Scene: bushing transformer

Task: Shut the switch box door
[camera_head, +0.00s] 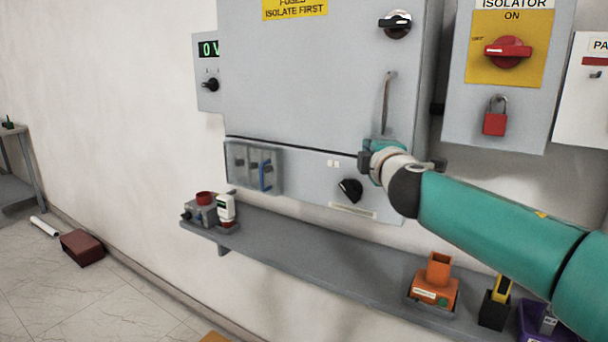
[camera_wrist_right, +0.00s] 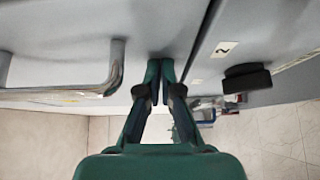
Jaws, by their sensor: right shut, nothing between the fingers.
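The switch box door (camera_head: 300,90) is a large grey panel with a yellow fuse warning label (camera_head: 295,8) and an upright metal bar handle (camera_head: 386,103). It lies almost flush with the box; a dark seam runs along its lower edge, and I cannot tell if it is fully shut. My right gripper (camera_head: 378,148) is at the door's lower right, just below the handle, partly hidden by its own wrist. In the right wrist view my gripper (camera_wrist_right: 160,68) is shut and empty, its tips at or very near the door face, beside the handle (camera_wrist_right: 115,70). My left gripper is out of view.
Below the door are a fuse compartment (camera_head: 253,168) and a black knob (camera_head: 349,190). A grey shelf (camera_head: 300,245) carries several small devices, including an orange one (camera_head: 434,285). An isolator box (camera_head: 508,80) with a red padlock (camera_head: 495,118) hangs to the right.

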